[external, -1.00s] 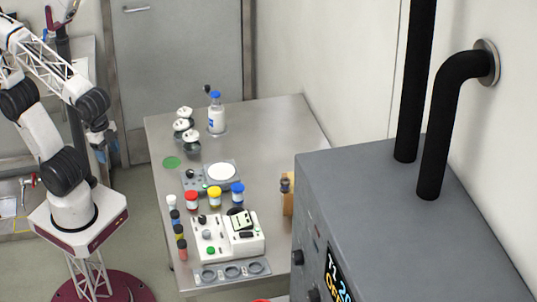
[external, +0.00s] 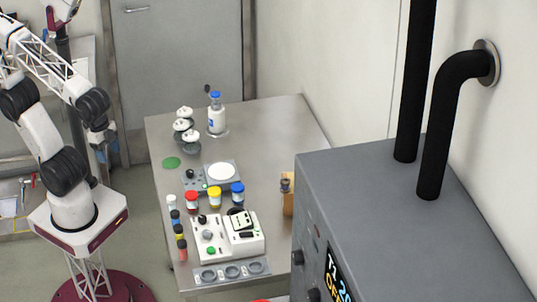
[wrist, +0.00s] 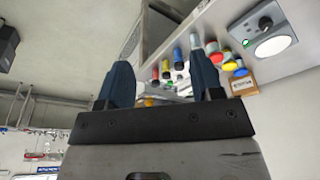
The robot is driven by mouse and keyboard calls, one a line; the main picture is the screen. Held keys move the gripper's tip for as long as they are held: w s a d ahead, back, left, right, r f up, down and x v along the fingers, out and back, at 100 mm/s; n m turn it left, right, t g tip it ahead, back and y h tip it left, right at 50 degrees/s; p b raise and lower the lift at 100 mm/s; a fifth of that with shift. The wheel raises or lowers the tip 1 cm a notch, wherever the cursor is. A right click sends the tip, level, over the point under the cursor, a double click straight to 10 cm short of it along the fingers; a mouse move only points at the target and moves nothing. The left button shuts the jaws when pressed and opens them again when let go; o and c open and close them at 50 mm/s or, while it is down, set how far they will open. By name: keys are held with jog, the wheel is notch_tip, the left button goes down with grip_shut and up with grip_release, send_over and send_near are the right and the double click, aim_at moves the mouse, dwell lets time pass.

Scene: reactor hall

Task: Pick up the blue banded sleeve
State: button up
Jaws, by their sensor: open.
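Two small blue-marked pieces stand on the steel table (external: 285,140). One is a slim piece with a blue top (external: 175,216) in the row at the table's left edge; it also shows in the wrist view (wrist: 177,55). The other is a wider jar with a blue lid (external: 238,194), also in the wrist view (wrist: 240,70). I cannot tell which is the blue banded sleeve. My gripper (wrist: 160,78) is open and empty, its dark blue fingers apart. In the external view my gripper (external: 102,148) hangs left of the table, clear of both.
Slim white, yellow and red pieces stand by the slim blue one. Red (external: 191,200) and yellow (external: 214,198) jars stand beside the blue jar. A white instrument (external: 215,240), a round-plated device (external: 221,172) and a bottle (external: 217,120) are also on the table. A large grey cabinet (external: 400,210) blocks the right.

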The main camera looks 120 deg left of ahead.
jog(key=shift+o, duration=0.5)
dwell(0.3)
jog(key=w+a+n+t, duration=0.1)
jog(key=w+t, duration=0.1)
jog(key=w, duration=0.7)
jog(key=w+a+t, duration=0.2)
jog(key=w, duration=0.7)
jog(key=n+t+y, duration=0.5)
jog(key=t+y, duration=0.3)
jog(key=t, duration=0.1)
send_near(285, 182)
jog(key=x, duration=0.4)
jog(key=shift+w+a+f+y, duration=0.2)
jog(key=shift+w+a+y, duration=0.3)
jog(key=shift+y, duration=0.1)
jog(key=shift+w+a, duration=0.1)
jog(key=shift+w, duration=0.05)
